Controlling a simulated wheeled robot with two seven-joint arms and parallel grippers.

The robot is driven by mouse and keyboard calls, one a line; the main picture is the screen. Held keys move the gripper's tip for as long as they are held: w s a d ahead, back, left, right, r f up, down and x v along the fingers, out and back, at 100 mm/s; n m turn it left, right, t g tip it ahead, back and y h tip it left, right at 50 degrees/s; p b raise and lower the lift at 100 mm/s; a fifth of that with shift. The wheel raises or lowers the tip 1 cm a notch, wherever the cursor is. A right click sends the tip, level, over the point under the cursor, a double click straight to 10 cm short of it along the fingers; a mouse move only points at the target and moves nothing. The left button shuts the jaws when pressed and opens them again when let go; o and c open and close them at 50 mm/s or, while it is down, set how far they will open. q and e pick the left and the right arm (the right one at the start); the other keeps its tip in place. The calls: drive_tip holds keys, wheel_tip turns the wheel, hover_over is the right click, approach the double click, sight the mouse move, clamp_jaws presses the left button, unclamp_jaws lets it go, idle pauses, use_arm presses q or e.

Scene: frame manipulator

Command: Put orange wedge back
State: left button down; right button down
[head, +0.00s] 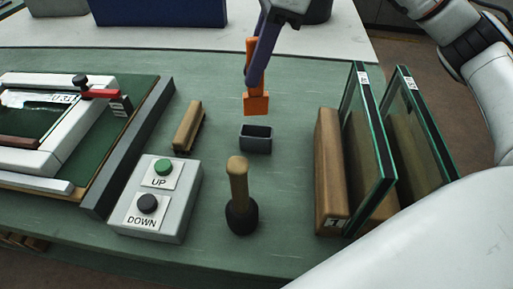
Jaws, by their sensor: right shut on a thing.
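The orange wedge (256,103) hangs upright above the table in my right gripper (256,70), whose dark purple fingers are shut on its upper part. A small dark open-topped holder (256,138) stands on the green table just below the wedge. The wedge's lower end shows just beyond and above the holder's rim in the picture. I cannot tell the exact height gap. My left gripper is not in view.
A mallet (239,190) stands head-down in front of the holder. A wooden block (187,126) and an UP/DOWN button box (158,199) are to the left, beside a framing machine (60,130). Glass panes (368,130) stand in a wooden rack (328,170) at right.

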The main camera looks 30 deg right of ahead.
sight(257, 107)
drive_tip(key=shift+w+d+m+t, duration=0.25)
drive_tip(key=shift+m+t, duration=0.05)
drive_tip(key=shift+m, duration=0.8)
drive_tip(key=shift+w+d+f, duration=0.1)
drive_tip(key=shift+f, duration=0.05)
drive_tip(key=shift+m, duration=0.3)
wheel_tip(257, 107, down, 10)
drive_tip(key=shift+r, duration=0.2)
drive_tip(key=shift+b, duration=0.3)
drive_tip(key=shift+f, duration=0.2)
drive_tip(key=c, duration=1.7)
unclamp_jaws()
drive_tip(key=shift+r, duration=0.1)
